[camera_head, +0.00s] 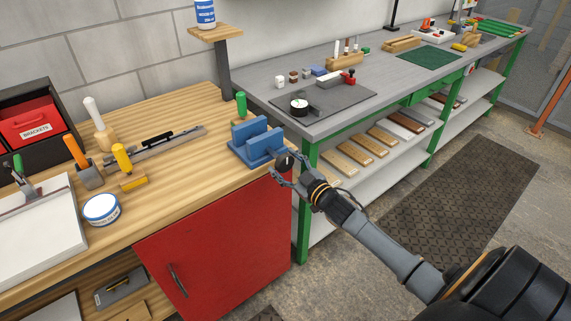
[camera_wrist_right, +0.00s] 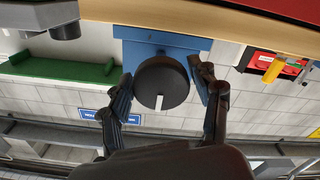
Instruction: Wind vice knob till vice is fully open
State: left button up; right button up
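The blue vice (camera_head: 252,153) sits at the right front corner of the wooden workbench, with a gap between its two jaws. Its round black knob (camera_head: 285,162) faces outward on the near side. In the right wrist view the knob (camera_wrist_right: 152,75) is in the middle, with a white mark pointing down the picture. My right gripper (camera_wrist_right: 164,82) is open, one finger on each side of the knob; slim gaps seem to show. In the head view this gripper (camera_head: 279,165) is at the knob, partly covering it. My left gripper is not in view.
A red cabinet door (camera_head: 215,237) lies below the bench. A green-handled tool (camera_head: 241,104) stands behind the vice. A grey bench (camera_head: 345,112) with green legs stands close on the right. A white tub (camera_head: 101,209) and an orange-handled tool (camera_head: 76,150) stand on the left.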

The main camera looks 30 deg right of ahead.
jog(key=shift+o, duration=0.5)
jog(key=shift+s+f, duration=0.1)
jog(key=shift+s, duration=0.4)
jog(key=s+d, duration=0.1)
jog(key=s, duration=1)
